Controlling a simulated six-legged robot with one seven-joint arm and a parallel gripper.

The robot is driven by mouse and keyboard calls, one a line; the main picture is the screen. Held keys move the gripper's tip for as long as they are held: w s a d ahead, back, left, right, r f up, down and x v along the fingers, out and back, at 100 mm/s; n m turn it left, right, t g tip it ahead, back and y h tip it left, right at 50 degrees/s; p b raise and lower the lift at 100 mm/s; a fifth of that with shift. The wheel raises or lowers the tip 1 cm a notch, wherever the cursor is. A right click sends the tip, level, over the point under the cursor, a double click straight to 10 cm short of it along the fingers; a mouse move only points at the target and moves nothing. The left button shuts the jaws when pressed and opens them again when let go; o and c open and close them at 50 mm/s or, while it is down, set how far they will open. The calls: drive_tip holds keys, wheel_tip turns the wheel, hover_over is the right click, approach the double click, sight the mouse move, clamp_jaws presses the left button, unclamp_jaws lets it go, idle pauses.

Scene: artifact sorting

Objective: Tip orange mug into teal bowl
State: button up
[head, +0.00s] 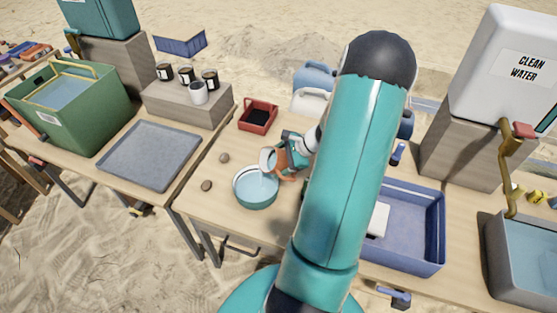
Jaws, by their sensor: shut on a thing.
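The orange mug (283,164) is held in my gripper (290,150), which is shut on it. The mug is tilted to the left, with its pale mouth over the right part of the teal bowl's rim. The teal bowl (256,203) stands upright on the wooden table and has light blue liquid in it. A pale streak shows below the mug's mouth, like liquid running into the bowl. My arm hides part of the table to the right of the mug.
A red tray (258,129) with dark contents lies behind the mug. Small stones (206,186) lie left of the bowl. A blue bin (427,258) stands to the right, beyond my arm. A grey tray (150,155) lies on the left table.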

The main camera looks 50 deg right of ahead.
sight(282, 153)
drive_tip(key=shift+w+a+f+n+g+h, duration=0.15)
drive_tip(key=shift+f+n+g+h, duration=0.35)
drive_tip(key=shift+h, duration=0.6)
drive_tip(key=shift+r+m+t+y, duration=0.3)
drive_tip(key=shift+r+m+y, duration=0.1)
drive_tip(key=shift+y, duration=0.5)
drive_tip(key=t+y, duration=0.1)
drive_tip(key=y, duration=0.1)
drive_tip(key=r+m+t+y, duration=0.1)
drive_tip(key=shift+r+t+y, duration=0.3)
drive_tip(key=shift+y, duration=0.1)
drive_tip(key=t+y, duration=0.1)
drive_tip(key=r+m+t+y, duration=0.1)
drive_tip(key=shift+r+y, duration=0.3)
drive_tip(key=shift+y, duration=0.1)
drive_tip(key=shift+r+m+t+y, duration=0.5)
drive_tip(key=shift+t+y, duration=0.1)
drive_tip(key=shift+t, duration=0.2)
